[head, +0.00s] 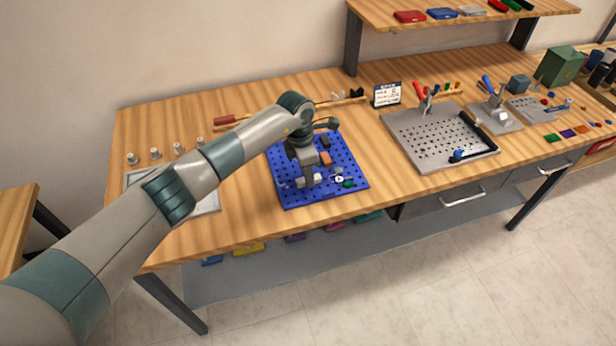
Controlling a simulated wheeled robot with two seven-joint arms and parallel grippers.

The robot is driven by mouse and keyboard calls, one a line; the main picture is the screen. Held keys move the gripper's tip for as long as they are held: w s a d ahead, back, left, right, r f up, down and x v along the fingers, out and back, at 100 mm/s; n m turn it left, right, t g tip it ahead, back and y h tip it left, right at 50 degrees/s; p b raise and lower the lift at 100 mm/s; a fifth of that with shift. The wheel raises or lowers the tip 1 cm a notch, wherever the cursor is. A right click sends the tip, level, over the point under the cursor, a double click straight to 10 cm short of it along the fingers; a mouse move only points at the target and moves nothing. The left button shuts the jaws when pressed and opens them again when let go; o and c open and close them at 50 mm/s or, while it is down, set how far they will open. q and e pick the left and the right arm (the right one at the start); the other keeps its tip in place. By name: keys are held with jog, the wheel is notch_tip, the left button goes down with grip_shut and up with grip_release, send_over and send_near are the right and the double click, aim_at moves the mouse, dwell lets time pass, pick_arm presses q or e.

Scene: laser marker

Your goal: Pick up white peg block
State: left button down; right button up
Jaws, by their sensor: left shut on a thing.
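My left gripper (308,180) points down over the blue pegboard (349,172) on the wooden table. It is shut on the white peg block (316,178), a small pale piece at the front left part of the board. The gripper hides part of the block, and I cannot tell whether the block still touches the board. My right gripper is not in view.
An orange block (325,158) and a green block (349,184) are on the blue board. A grey perforated plate (423,140) with a black bar lies to the right. Bare wood separates the two boards. A shelf (450,14) stands at the back.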

pick_arm(q)
jog(key=shift+r+b, duration=0.35)
jog(key=shift+r, duration=0.1)
jog(key=r+b, duration=0.2)
jog(key=r, duration=0.1)
jog(key=shift+d, duration=0.2)
jog(key=s+d+r+b, duration=0.5)
jog(key=d+r, duration=0.2)
jog(key=d, duration=0.3)
